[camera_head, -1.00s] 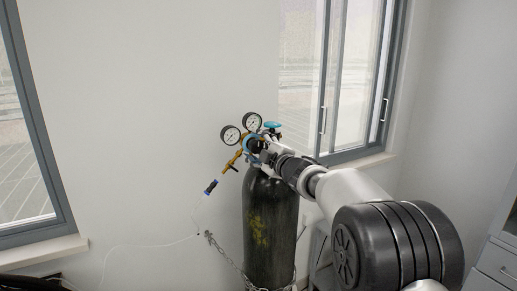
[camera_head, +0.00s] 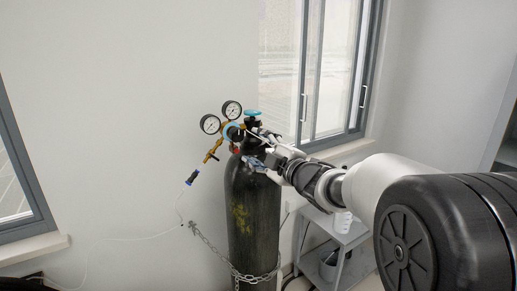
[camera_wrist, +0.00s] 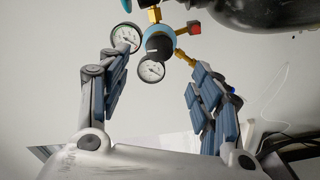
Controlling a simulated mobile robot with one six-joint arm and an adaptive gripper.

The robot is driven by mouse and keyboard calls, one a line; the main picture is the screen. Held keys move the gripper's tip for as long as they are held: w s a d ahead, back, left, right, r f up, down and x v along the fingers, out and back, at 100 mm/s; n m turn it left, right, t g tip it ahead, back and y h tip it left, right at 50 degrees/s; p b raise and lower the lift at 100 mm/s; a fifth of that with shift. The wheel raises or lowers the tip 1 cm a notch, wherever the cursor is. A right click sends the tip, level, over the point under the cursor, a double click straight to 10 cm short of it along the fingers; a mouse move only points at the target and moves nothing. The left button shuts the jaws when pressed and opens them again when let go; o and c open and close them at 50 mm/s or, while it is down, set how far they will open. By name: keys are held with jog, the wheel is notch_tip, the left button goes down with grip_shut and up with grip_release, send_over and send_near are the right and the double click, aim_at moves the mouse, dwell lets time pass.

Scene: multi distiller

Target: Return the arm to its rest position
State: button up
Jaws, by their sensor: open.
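My gripper (camera_head: 256,151) is at the top of a dark gas cylinder (camera_head: 253,215) in the head view, with my arm reaching in from the right. In the wrist view my gripper (camera_wrist: 158,98) is open, its blue-padded fingers wide apart with nothing between them. Beyond the fingertips is the regulator (camera_wrist: 160,40) with two round gauges, brass fittings and a red part. In the head view the regulator's gauges (camera_head: 210,124) and blue valve knob (camera_head: 252,112) stand above the cylinder. I cannot tell whether a finger touches the cylinder.
A chain (camera_head: 208,243) runs to the cylinder from the wall. A thin white hose (camera_head: 130,239) hangs at the left. A grey cart (camera_head: 338,240) stands right of the cylinder. Windows (camera_head: 320,75) are behind. The wall left of the gauges is bare.

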jog(key=s+d+f+m+g+h, duration=0.1)
jog(key=s+d+m+g+h, duration=0.1)
jog(key=s+d+m+h, duration=1.1)
jog(key=s+d+f+m+g+y, duration=0.1)
jog(key=s+f, duration=0.4)
jog(key=s, duration=0.5)
jog(key=s+d+f+m+g+y, duration=0.1)
jog(key=s+f+m+g, duration=0.2)
jog(key=s, duration=0.8)
jog(key=s+f+m+g+y, duration=0.1)
jog(key=s+f+m+g, duration=0.2)
jog(key=s+f, duration=0.3)
jog(key=s+g, duration=0.1)
jog(key=s, duration=0.3)
jog(key=shift+s+d+f, duration=0.25)
jog(key=shift+d+f, duration=0.05)
jog(key=shift+d, duration=0.1)
